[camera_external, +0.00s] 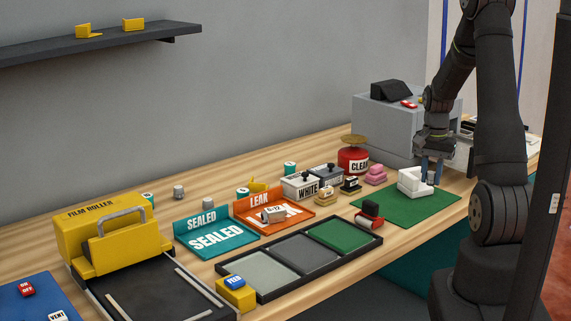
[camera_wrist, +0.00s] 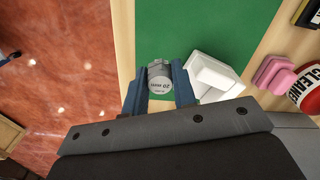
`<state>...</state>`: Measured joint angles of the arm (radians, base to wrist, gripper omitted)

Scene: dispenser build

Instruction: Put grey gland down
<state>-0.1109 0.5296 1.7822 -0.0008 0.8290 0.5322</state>
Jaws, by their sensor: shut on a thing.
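The grey gland (camera_wrist: 159,78) is a short round grey piece with dark lettering on its face. My gripper (camera_wrist: 159,88) is shut on it, one blue-grey finger on each side. In the wrist view the gland shows over the green mat (camera_wrist: 205,25), left of the white open holder (camera_wrist: 216,76). In the external view my gripper (camera_external: 431,178) is low over the green mat (camera_external: 405,214), at the right of the white holder (camera_external: 411,186). I cannot tell whether the gland touches the mat.
Pink blocks (camera_external: 375,175), a red cleaner pot (camera_external: 353,158) and stamps stand left of the mat. A grey machine (camera_external: 385,125) stands behind. A red-and-black stamp (camera_external: 369,214) sits at the mat's left edge. The mat's front part is bare.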

